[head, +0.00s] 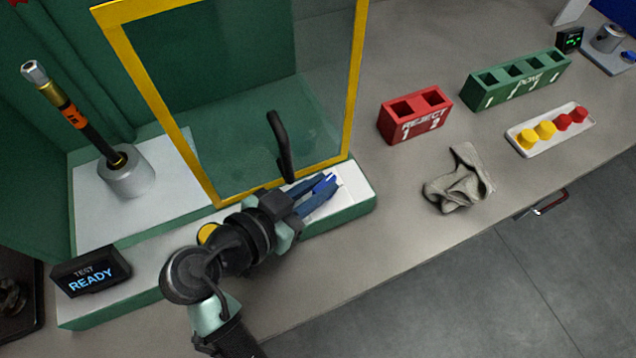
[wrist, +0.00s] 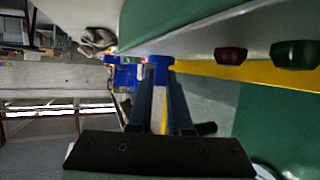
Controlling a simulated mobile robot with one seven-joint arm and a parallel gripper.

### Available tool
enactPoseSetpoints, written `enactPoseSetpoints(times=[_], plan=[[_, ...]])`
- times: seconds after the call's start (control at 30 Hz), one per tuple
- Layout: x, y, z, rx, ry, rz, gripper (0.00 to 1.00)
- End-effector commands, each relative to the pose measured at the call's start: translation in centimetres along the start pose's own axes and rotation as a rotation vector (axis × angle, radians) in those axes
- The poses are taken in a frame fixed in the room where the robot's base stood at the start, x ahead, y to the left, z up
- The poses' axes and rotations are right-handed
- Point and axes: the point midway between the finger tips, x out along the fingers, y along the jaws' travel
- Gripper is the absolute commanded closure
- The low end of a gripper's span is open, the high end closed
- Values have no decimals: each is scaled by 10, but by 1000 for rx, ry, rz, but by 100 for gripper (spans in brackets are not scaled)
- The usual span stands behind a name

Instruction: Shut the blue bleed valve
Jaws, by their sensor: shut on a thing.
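The blue bleed valve (head: 329,181) sits on the right end of the green-and-white test bench, just in front of the yellow-framed guard. It also shows in the wrist view (wrist: 125,76), at the tips of my fingers. My gripper (head: 323,186) reaches in from the lower left and is shut on the blue valve. In the wrist view the two dark fingers (wrist: 160,68) close about its blue handle. The fingers hide much of the valve in the head view, so I cannot tell its exact turn.
The clear guard (head: 355,85) with its black handle (head: 278,140) stands close behind my gripper. A READY display (head: 91,279) is at left. A grey rag (head: 459,182), a red REJECT rack (head: 415,116) and a green DONE rack (head: 516,79) lie to the right.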

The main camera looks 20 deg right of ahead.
Motion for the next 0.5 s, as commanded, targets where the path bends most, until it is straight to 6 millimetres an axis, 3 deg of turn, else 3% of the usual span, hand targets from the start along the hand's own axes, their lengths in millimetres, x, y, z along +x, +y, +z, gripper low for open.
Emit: enactPoseSetpoints(times=[0.27,0.5], plan=[[0,3,0,-29,0,-69,100],[1,6,0,-96,0,-229,100]])
